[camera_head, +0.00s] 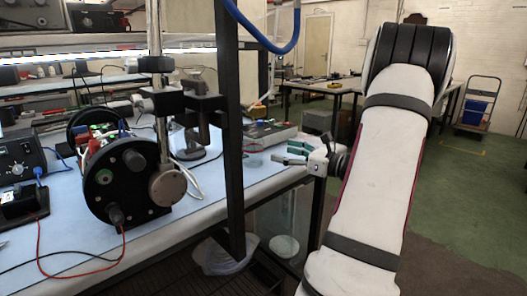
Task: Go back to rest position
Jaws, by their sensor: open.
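My arm (378,170) rises on the right side of the view, white with black bands. My gripper (292,153) reaches out to the left from behind the arm, over the right end of the blue-topped workbench (200,220). Its green-padded fingers are apart, and I see nothing between them. A black cylinder (124,187) with knobs on its round front face and circuit parts behind stands on the bench at the left, well apart from my gripper. The arm hides part of the gripper's base.
A dark upright post (228,130) and a metal stand rod (155,90) rise at the bench. A grey box device (262,135) lies behind the gripper. A black instrument (20,155) with wires sits at far left. Green floor (455,200) is open at right, with a cart (478,105) beyond.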

